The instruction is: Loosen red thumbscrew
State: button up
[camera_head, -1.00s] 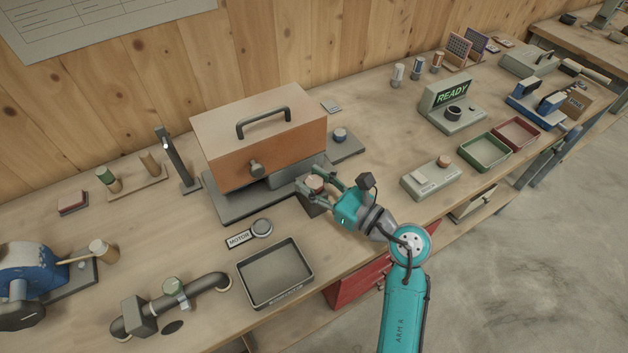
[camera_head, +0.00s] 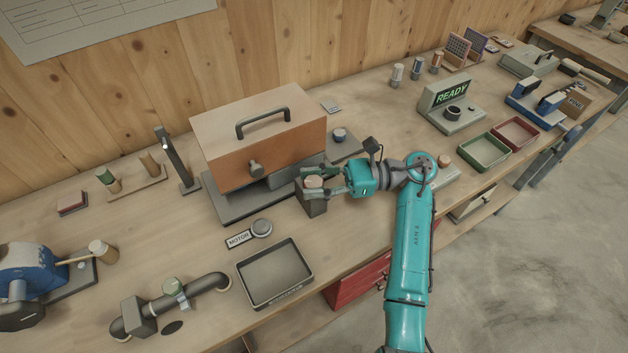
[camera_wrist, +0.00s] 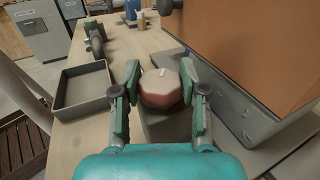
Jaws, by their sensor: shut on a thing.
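The red thumbscrew (camera_wrist: 162,89) is a round red knob with a paler top and a short white mark. In the wrist view it sits between the two fingers of my gripper (camera_wrist: 162,86), which is shut on its sides. In the head view the thumbscrew (camera_head: 314,182) sits on a dark block (camera_head: 313,204) at the front right of the orange-covered mixer (camera_head: 259,140). My gripper (camera_head: 322,182) reaches it from the right. The threads below the knob are hidden.
A black empty tray (camera_head: 275,297) lies on the bench in front of the mixer. A grey pipe (camera_head: 205,283) lies front left. A READY display (camera_head: 452,95) stands to the right.

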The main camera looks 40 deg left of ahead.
aim_at(313, 182)
jog(key=shift+f+n+g+h, duration=0.1)
jog(key=shift+n+g+h, duration=0.3)
jog(key=shift+h, duration=0.1)
jog(key=o, duration=1.2)
jog(key=shift+c, duration=0.2)
notch_tip(313, 182, up, 10)
jog(key=shift+r, duration=0.1)
